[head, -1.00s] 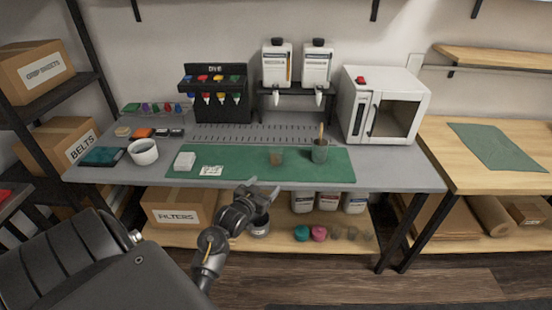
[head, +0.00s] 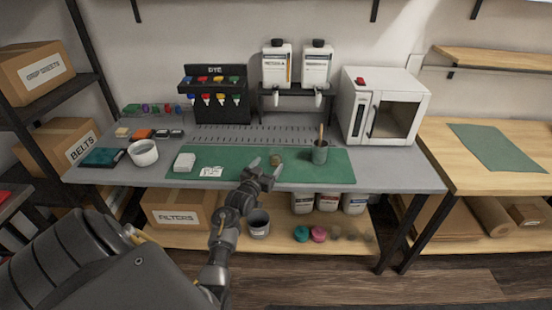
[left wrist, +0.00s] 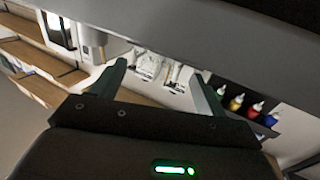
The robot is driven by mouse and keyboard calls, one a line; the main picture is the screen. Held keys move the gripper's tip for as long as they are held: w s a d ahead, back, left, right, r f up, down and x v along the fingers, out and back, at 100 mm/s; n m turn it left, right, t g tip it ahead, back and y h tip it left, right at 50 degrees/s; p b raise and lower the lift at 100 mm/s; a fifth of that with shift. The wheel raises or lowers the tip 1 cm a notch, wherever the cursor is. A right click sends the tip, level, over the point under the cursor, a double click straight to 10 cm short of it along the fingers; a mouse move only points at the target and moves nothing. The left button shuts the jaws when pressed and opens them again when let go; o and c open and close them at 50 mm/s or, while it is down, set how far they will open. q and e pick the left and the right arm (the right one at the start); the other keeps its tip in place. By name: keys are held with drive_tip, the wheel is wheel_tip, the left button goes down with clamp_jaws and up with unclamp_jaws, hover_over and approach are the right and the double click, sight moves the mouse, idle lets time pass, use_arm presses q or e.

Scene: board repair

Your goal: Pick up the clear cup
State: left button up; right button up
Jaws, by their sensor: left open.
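The clear cup (head: 277,158) is small, brownish and see-through. It stands on the green mat (head: 320,172) in the head view, left of a grey cup with a stick (head: 320,152). My left gripper (head: 265,164) is open and empty at the mat's front edge, just in front of and slightly left of the clear cup. A finger overlaps the cup's lower part in the picture; contact cannot be told. In the left wrist view my two fingers (left wrist: 156,82) are spread. My right gripper is not in view.
A white block (head: 184,162) and a label card (head: 211,171) lie on the mat's left part. A white bowl (head: 143,153) stands further left. Dispensers (head: 277,68), a dye rack (head: 214,95) and a white oven (head: 357,120) stand behind. The mat's right end is clear.

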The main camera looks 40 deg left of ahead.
sight(273, 159)
use_arm(q)
drive_tip(key=shift+x, duration=2.6)
drive_tip(key=shift+f, duration=0.2)
drive_tip(key=shift+c, duration=0.2)
drive_tip(key=c, duration=1.1)
drive_tip(key=shift+o, duration=0.2)
drive_tip(key=shift+s+r, duration=0.1)
drive_tip(key=shift+s+d+r+p, duration=0.2)
drive_tip(key=shift+s+r+p, duration=0.1)
drive_tip(key=shift+s+r, duration=0.4)
drive_tip(key=s+d+r, duration=0.3)
drive_tip(key=s+r, duration=0.3)
drive_tip(key=s, duration=0.5)
drive_tip(key=shift+s+r+p, duration=0.15)
drive_tip(key=shift+s+p, duration=0.15)
drive_tip(key=shift+s, duration=0.1)
drive_tip(key=shift+d, duration=0.1)
drive_tip(key=shift+s, duration=0.1)
